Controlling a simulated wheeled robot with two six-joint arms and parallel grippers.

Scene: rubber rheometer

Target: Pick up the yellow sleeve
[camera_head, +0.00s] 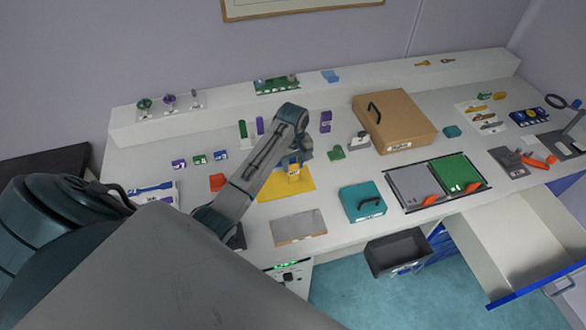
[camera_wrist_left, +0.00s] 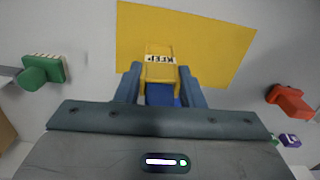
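The yellow sleeve (camera_wrist_left: 160,72) has a white label reading KEEP and stands between the fingers of my left gripper (camera_wrist_left: 161,84). A blue part (camera_wrist_left: 162,96) shows at its near end. The fingers lie against both sides of the sleeve with no clear gap. In the head view, my left gripper (camera_head: 294,160) points down at the sleeve (camera_head: 293,173), over the yellow mat (camera_head: 272,190). Whether the sleeve touches the mat is hard to tell. My right gripper is not in view.
A green piece (camera_head: 336,153) lies right of the gripper, an orange-red piece (camera_head: 217,182) left. A teal case (camera_head: 361,202) and a brown box (camera_head: 394,122) stand to the right. A grey plate (camera_head: 299,227) lies in front. An open drawer (camera_head: 520,235) juts out at the right.

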